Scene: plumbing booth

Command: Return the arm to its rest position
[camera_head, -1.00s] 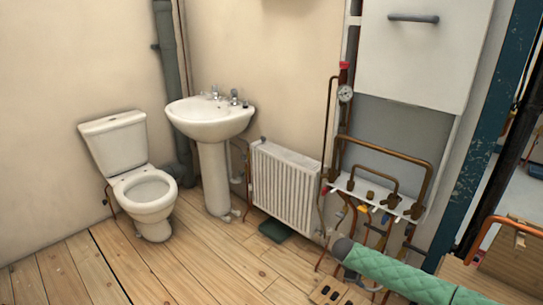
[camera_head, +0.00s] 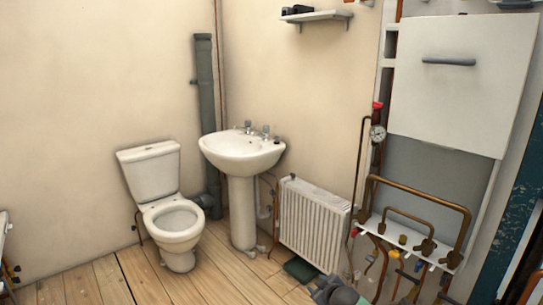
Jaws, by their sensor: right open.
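My right gripper (camera_head: 335,291) shows at the bottom edge of the head view, right of centre. It is dark grey, with a small piece of my green arm sleeve beside it, and most of the arm is cut off by the frame. It is open, and I see nothing held in it. It appears in front of the floor near the foot of the white radiator (camera_head: 314,222). My left gripper is not in view.
A copper pipe assembly (camera_head: 419,195) with valves and a gauge (camera_head: 377,133) stands at the right below a white cabinet (camera_head: 462,85). A toilet (camera_head: 172,222) and a pedestal sink (camera_head: 242,155) stand along the walls. Wooden floor (camera_head: 90,288) is clear at lower left.

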